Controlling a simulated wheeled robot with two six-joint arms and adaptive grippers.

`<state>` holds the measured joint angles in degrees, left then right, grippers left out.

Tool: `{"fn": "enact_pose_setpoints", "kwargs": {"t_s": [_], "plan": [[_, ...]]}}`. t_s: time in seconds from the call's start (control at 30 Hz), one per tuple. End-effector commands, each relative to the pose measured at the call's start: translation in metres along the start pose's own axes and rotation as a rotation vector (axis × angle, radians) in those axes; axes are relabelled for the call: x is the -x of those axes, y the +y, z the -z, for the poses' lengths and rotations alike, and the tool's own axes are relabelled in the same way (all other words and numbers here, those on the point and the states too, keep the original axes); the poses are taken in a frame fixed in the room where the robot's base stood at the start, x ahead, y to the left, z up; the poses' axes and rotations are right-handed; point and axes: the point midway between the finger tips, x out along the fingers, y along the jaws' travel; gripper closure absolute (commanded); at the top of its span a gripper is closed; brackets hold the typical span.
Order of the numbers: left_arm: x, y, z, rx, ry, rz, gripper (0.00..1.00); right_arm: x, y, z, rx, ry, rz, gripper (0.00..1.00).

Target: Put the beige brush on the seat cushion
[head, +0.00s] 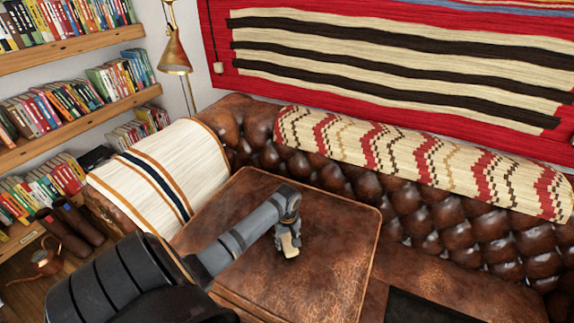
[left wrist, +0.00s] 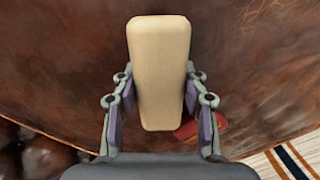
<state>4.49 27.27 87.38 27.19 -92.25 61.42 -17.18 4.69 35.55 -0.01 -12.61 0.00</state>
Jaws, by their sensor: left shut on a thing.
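The beige brush (head: 289,246) is held by my left gripper (head: 287,228) over the middle of the brown leather seat cushion (head: 325,205). In the left wrist view the brush (left wrist: 160,70) is a long beige block between the two fingers of the gripper (left wrist: 161,92), which are shut on its sides. Its underside is hidden, and I cannot tell whether it touches the leather (left wrist: 260,60). My right gripper is not in view.
A small red object (left wrist: 203,128) shows partly behind the fingers in the left wrist view. A tufted sofa back (head: 400,205) with a patterned blanket (head: 420,160) stands behind, and a striped throw (head: 165,170) covers the left armrest.

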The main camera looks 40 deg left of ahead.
Motion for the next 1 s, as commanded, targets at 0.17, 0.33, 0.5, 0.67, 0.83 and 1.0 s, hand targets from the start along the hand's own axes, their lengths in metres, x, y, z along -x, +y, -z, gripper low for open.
{"fn": "enact_pose_setpoints", "kwargs": {"t_s": [0.17, 0.33, 0.5, 0.67, 0.83, 1.0], "plan": [[-0.011, 0.001, 0.000, -0.002, 0.001, -0.001, 1.00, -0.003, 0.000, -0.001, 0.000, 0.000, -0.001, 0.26], [-0.012, 0.000, 0.000, -0.001, 0.001, -0.001, 1.00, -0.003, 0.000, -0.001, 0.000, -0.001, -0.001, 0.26], [-0.013, 0.000, 0.000, -0.001, 0.000, 0.000, 0.40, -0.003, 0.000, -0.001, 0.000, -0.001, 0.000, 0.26], [-0.013, 0.000, 0.000, -0.001, 0.001, 0.000, 0.34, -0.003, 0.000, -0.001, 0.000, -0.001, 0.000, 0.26], [-0.013, 0.000, 0.000, -0.001, 0.001, 0.000, 0.34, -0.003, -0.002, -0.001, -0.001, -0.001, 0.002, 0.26], [0.007, 0.000, 0.001, -0.001, 0.005, -0.001, 0.34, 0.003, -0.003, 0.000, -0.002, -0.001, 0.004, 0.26]]}}
